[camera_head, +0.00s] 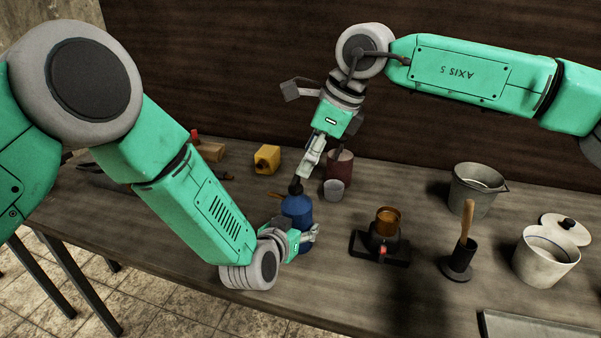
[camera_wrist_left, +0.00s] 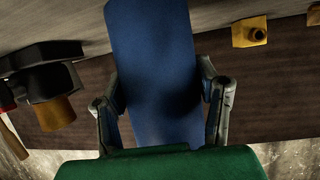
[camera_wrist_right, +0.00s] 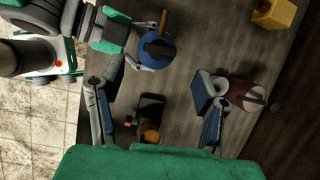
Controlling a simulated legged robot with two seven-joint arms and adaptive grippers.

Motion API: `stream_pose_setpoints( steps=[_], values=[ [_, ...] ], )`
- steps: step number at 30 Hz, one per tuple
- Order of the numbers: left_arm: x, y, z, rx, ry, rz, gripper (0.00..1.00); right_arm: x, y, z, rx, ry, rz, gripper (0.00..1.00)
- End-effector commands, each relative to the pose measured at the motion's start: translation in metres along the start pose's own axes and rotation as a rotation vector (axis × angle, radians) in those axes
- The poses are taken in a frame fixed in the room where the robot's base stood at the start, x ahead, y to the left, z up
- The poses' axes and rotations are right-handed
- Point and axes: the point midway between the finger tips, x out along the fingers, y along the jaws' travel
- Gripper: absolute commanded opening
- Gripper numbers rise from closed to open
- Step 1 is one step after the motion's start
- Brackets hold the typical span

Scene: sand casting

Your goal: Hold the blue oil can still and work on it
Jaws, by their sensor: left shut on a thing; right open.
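The blue oil can (camera_head: 297,209) stands upright on the table, with a dark top and a brown stick-like part to one side. My left gripper (camera_head: 303,241) is shut around its lower body. In the left wrist view the blue can (camera_wrist_left: 158,70) fills the space between the two fingers. My right gripper (camera_head: 303,172) is above the can, pointing down, open and empty. In the right wrist view the can (camera_wrist_right: 157,57) lies beyond the open fingers, not between them.
A black device with an amber cup (camera_head: 387,220) stands right of the can. A dark red container (camera_head: 341,166) and small grey cup (camera_head: 334,189) are close behind. A bucket (camera_head: 475,188) and white pot (camera_head: 543,258) stand right.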

Motion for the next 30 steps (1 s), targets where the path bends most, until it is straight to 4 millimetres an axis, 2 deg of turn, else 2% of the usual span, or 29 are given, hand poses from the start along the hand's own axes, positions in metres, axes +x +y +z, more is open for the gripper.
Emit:
stream_pose_setpoints(
  steps=[3, 9, 14, 26, 27, 28, 30],
  values=[
    [0.000, -0.001, 0.003, 0.000, -0.006, -0.001, 0.06, -0.025, -0.001, 0.000, -0.001, -0.001, -0.002, 0.59],
    [0.000, -0.001, 0.003, 0.000, -0.006, 0.000, 0.06, -0.050, -0.001, -0.001, -0.001, 0.000, -0.001, 0.59],
    [0.000, -0.001, 0.003, 0.000, -0.006, 0.000, 0.06, -0.056, 0.000, 0.000, -0.001, 0.000, 0.001, 0.59],
    [0.000, -0.001, 0.003, 0.000, -0.006, 0.000, 0.06, -0.056, 0.000, 0.000, 0.000, 0.000, 0.001, 0.59],
    [0.000, -0.001, 0.003, 0.000, -0.006, 0.000, 0.63, -0.056, 0.000, 0.000, 0.000, 0.000, 0.001, 0.59],
    [0.000, -0.001, 0.003, 0.000, -0.006, 0.000, 0.67, -0.056, 0.000, 0.000, 0.000, 0.000, 0.001, 0.59],
    [0.000, -0.001, 0.002, 0.000, -0.005, 0.000, 0.67, -0.056, 0.000, 0.000, 0.000, 0.000, 0.001, 0.59]
  ],
)
